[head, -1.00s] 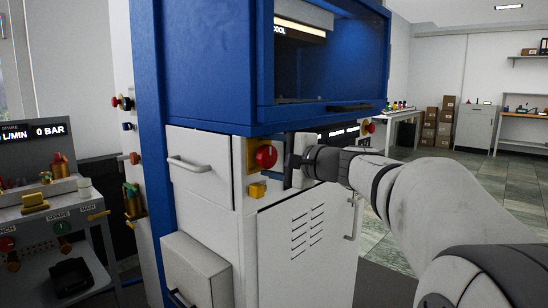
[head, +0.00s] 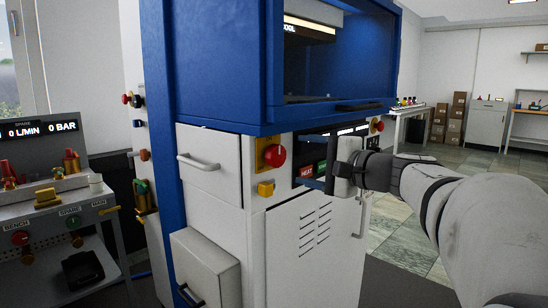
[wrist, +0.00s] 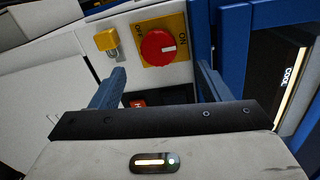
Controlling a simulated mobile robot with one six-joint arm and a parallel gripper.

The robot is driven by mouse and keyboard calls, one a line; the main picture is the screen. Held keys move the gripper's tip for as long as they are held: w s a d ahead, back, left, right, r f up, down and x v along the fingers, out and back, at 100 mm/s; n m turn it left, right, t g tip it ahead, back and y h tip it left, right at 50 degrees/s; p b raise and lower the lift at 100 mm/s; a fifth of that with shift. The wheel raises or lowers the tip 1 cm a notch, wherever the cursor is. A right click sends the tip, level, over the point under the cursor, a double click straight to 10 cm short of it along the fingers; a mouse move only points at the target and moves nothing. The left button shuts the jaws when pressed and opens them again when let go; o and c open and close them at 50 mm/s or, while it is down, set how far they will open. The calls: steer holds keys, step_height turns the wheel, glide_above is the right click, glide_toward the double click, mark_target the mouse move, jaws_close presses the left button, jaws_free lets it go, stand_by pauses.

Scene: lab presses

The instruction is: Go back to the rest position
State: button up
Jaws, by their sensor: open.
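My gripper (head: 331,172) is in front of the blue and white press (head: 215,75), close to its control panel. In the wrist view its two fingers (wrist: 160,80) stand wide apart with nothing between them. A red rotary knob (head: 275,155) on a yellow plate is left of my gripper in the head view. In the wrist view the red knob (wrist: 158,47) lies beyond the fingertips, apart from them, with its white mark towards ON. A red HEAT button (head: 307,171) and a green button (head: 321,166) sit beside the gripper; the gripper partly hides the panel.
A yellow block (head: 265,189) sits below the knob. A white drawer (head: 210,158) with a handle is left of it. A bench with gauges and valves (head: 50,200) stands at far left. Boxes (head: 456,120) and a cabinet (head: 487,122) are at the back; open floor (head: 400,225) lies right.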

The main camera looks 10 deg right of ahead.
steer(key=s+a+f+n+g+h+p, duration=0.4)
steer(key=s+a+g+p, duration=0.5)
steer(key=p, duration=0.7)
steer(key=s+d+r+n+g+h+p, duration=0.1)
steer(key=s+d+n+h+p, duration=0.2)
steer(key=s+p, duration=0.3)
steer(key=s+d+n+g+h+p, duration=0.1)
steer(key=s+d+n+h+p, duration=0.2)
steer(key=s+n+p, duration=0.2)
steer(key=shift+s+r+p, duration=0.35)
steer(key=shift+s+p, duration=0.65)
steer(key=shift+s, duration=0.15)
steer(key=shift+d, duration=0.1)
steer(key=shift+c, duration=0.4)
